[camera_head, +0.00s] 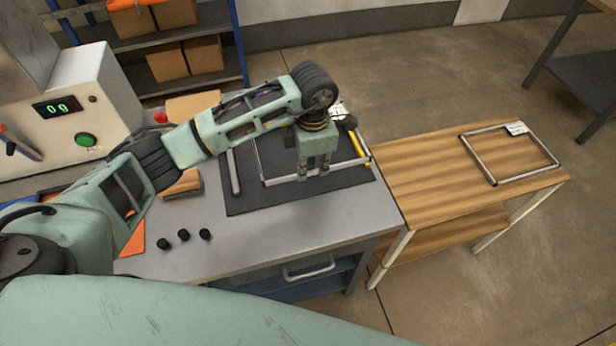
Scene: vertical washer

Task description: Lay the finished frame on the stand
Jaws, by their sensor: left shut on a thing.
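A metal frame (287,180) is on or just above the dark mat (250,200) on the workbench; I cannot tell whether it touches. My left gripper (312,174) points down over it and is shut on its near side; the arm hides part of the frame. The wooden stand (420,185) is to the right of the bench. A second rectangular metal frame (536,176) with a white label lies on the stand's right part. The left part of the stand's top is bare. My right gripper is not in view.
A separate metal bar (234,174) lies on the mat's left side. A yellow-handled tool (359,148) lies at its right edge. Several black knobs (184,235) sit on the bench front. A machine (75,110) with a green display stands at the left. Shelves (150,45) with boxes are behind.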

